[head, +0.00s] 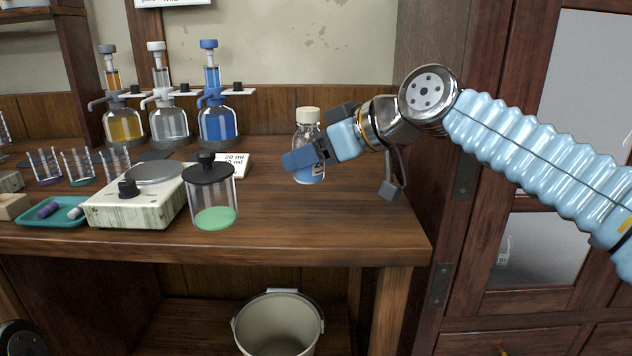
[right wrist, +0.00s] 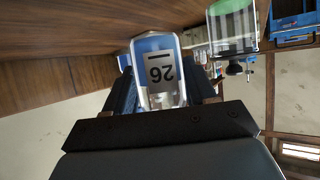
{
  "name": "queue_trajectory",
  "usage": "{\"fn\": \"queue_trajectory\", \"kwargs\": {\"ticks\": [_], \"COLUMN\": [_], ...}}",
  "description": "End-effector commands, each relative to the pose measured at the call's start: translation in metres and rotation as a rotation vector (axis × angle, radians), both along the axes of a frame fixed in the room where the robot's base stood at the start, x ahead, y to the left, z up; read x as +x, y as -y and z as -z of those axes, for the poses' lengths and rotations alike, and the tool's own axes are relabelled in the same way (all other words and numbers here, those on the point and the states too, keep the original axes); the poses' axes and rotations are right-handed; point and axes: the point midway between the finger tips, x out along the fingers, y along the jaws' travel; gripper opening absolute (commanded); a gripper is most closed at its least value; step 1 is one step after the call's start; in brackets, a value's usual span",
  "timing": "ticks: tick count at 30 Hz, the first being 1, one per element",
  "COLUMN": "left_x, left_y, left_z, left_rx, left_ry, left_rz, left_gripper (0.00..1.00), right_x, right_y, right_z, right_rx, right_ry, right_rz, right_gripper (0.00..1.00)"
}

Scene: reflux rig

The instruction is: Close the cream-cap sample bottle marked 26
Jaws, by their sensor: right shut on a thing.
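The sample bottle (head: 310,174) is clear glass with blue liquid and stands upright over the right part of the bench. Its cream cap (head: 308,115) sits at the top of the neck; I cannot tell how tightly it is on. In the right wrist view the bottle (right wrist: 160,95) shows upside down, with 26 on its label. My right gripper (head: 308,155) comes in from the right and is shut on the bottle's body, below the cap. The fingers hide part of the glass. I cannot tell whether the base touches the bench. My left gripper is not in view.
A lidded jar with green contents (head: 212,192) stands left of the bottle, beside a balance (head: 140,199) and a teal tray (head: 55,224). Dispenser bottles (head: 217,124) line the back. A bucket (head: 258,330) is below. The bench (head: 330,222) is clear in front of the bottle.

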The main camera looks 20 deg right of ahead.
Motion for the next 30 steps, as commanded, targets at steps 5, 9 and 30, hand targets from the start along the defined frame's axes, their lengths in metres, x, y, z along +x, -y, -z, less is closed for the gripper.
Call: {"fn": "queue_trajectory", "kwargs": {"ticks": [5, 9, 30], "left_x": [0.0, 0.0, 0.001], "left_y": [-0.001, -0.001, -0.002], "left_z": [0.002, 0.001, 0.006], "left_rx": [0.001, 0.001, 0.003], "left_ry": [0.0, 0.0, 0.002], "left_rz": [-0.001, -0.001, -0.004], "left_gripper": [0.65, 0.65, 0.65], "right_x": [0.008, 0.009, 0.015], "right_y": [0.007, 0.008, 0.013], "right_z": [0.013, 0.014, 0.054], "right_rx": [0.001, 0.0, 0.001], "right_ry": [0.0, 0.001, 0.001], "right_rz": [-0.001, -0.001, 0.0], "right_gripper": [0.0, 0.0, 0.0]}}
